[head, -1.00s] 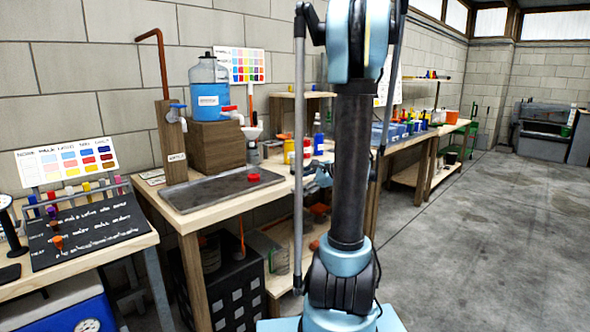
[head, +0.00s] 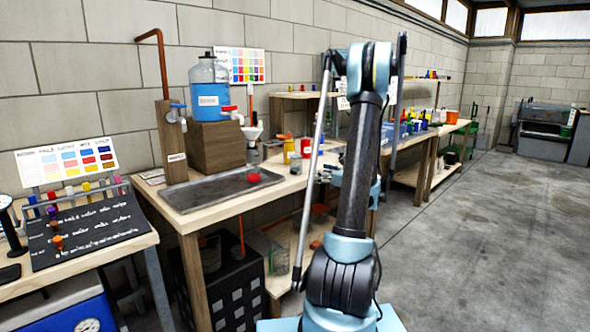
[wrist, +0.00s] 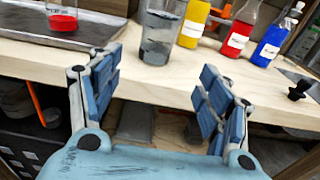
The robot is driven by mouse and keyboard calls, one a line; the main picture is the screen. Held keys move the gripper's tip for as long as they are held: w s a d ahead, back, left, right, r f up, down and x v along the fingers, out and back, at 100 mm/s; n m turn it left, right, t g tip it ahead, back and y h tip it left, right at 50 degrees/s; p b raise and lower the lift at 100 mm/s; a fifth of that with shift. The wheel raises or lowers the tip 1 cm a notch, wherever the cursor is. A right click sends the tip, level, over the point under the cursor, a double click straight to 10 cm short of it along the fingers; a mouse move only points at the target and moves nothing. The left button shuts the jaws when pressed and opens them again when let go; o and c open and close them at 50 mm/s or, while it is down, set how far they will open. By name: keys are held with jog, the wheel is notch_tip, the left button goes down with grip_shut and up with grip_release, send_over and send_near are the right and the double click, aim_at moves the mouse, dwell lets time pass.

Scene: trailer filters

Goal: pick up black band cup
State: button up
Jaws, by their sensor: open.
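A clear cup with a dark grey-black band low on its side (wrist: 158,49) stands upright near the front edge of the wooden bench, in the wrist view. Its top is cut off by the frame. My gripper (wrist: 160,80) is open and empty, its blue-padded fingers spread left and right. The cup lies ahead, between the finger directions and apart from both. In the head view my gripper is small and partly hidden by my arm, beside the bench edge.
A metal tray (head: 205,190) holds a red-banded cup (head: 253,175) left of the dark-banded cup. Yellow (wrist: 193,22), red (wrist: 238,35) and blue (wrist: 273,40) bottles stand to its right. A lower shelf lies under the bench. The floor at right is clear.

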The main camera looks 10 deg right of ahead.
aim_at(301, 162)
jog(key=x, duration=0.9)
jog(key=shift+w+a, duration=0.15)
jog(key=shift+x, duration=2.65)
jog(key=shift+a+r, duration=0.1)
jog(key=shift+a, duration=0.05)
jog(key=c, duration=1.3)
jog(key=shift+r, duration=0.2)
jog(key=shift+r, duration=0.6)
jog(key=shift+c, duration=0.2)
jog(key=shift+r, duration=0.55)
jog(key=shift+c, duration=1.3)
notch_tip(301, 162, up, 7)
jog(key=shift+r, duration=0.15)
